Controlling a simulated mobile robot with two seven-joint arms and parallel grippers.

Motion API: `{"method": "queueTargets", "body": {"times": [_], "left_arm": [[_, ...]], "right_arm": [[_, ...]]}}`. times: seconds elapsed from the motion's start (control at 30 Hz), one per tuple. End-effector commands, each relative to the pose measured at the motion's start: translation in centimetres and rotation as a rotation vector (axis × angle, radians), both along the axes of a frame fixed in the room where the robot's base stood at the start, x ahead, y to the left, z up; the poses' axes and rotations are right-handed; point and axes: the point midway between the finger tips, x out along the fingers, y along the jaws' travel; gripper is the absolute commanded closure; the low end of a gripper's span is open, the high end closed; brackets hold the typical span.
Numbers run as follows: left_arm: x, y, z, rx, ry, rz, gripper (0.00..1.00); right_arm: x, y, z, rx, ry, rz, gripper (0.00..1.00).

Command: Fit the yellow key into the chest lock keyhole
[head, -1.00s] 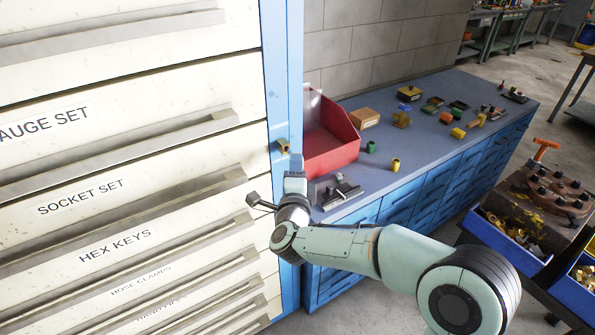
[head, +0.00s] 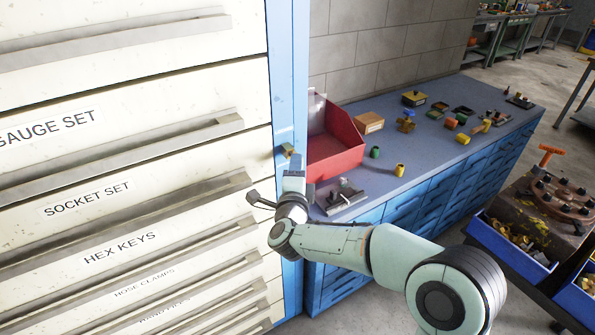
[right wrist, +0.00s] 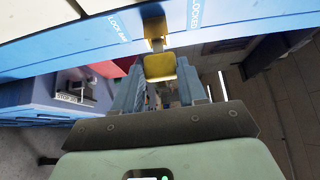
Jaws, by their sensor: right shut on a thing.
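The yellow key (right wrist: 160,67) is between the fingers of my right gripper (right wrist: 160,85), which is shut on it. In the right wrist view its yellow head faces me, and its far end points at the brass lock (right wrist: 154,26) on the blue cabinet edge. The key lines up closely with the lock; I cannot tell whether its tip is inside the keyhole. In the head view my right gripper (head: 293,178) is just below the small brass lock (head: 288,150) on the blue post. The fingers hide most of the key there. My left gripper is not in view.
White labelled drawers (head: 120,150) with long protruding handles fill the left. A red bin (head: 335,145) stands close behind my right gripper on the blue workbench (head: 440,140), with small parts scattered beyond. Blue bins (head: 510,250) stand at the right.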

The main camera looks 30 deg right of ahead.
Motion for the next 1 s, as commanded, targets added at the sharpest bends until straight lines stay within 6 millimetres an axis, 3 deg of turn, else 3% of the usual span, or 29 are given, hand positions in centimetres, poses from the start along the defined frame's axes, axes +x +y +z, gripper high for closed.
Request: {"method": "queueTargets", "body": {"times": [0.77,0.8,0.87,1.0], "left_arm": [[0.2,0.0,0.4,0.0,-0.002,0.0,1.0],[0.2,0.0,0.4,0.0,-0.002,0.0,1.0],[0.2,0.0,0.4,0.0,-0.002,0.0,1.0],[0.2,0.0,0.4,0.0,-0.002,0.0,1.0]], "right_arm": [[1.7,0.1,0.1,-0.001,-0.001,-0.001,1.0],[1.7,0.1,0.1,-0.001,-0.001,-0.001,0.46],[1.7,0.1,0.0,-0.001,-0.001,-0.001,0.29],[1.7,0.1,0.0,-0.001,-0.001,-0.001,0.29]]}}
